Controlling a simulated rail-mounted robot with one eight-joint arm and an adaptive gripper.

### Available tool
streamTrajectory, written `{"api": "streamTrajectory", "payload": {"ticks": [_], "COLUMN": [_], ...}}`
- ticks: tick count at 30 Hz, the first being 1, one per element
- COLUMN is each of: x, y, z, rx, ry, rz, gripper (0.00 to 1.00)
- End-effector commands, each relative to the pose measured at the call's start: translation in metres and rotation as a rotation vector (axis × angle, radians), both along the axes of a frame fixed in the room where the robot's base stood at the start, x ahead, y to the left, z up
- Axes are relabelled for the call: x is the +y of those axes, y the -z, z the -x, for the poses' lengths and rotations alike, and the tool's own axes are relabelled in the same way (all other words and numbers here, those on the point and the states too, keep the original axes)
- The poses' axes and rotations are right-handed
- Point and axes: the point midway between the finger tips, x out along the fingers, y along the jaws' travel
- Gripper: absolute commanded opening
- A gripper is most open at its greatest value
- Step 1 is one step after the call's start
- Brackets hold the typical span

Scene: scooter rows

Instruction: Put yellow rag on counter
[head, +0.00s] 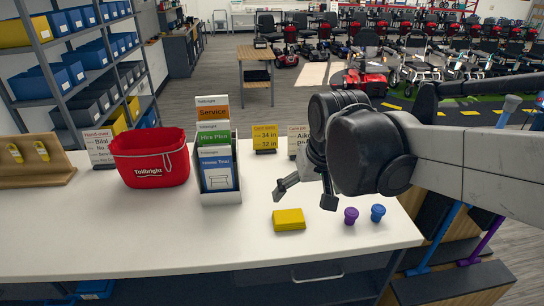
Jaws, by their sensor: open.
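A small yellow folded piece (289,219), which looks like the yellow rag, lies flat on the white counter (130,240) near its front edge. My gripper (305,197) comes in from the right and hangs above the counter, just behind and above the yellow piece in the picture. Its two fingers are spread apart with nothing between them. I see no contact between the fingers and the yellow piece. The exact height of the fingers above the counter is hard to tell.
A purple stopper (351,215) and a blue stopper (377,213) stand right of the yellow piece. A leaflet holder (220,197), a red bucket (150,160) and small signs (264,138) stand further left and back. The counter's front left is clear.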

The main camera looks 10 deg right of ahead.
Motion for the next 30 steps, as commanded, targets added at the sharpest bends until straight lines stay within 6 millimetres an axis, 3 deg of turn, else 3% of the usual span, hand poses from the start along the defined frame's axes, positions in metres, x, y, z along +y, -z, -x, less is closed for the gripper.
{"api": "streamTrajectory", "payload": {"ticks": [9,15,30], "x": [0.002,0.002,0.002], "y": [-0.006,-0.003,-0.001], "z": [0.058,0.081,0.088], "rx": [-0.165,-0.243,-0.276], "ry": [-0.030,-0.043,-0.049], "rz": [0.015,0.024,0.028], "gripper": [0.97,0.97,0.97]}}
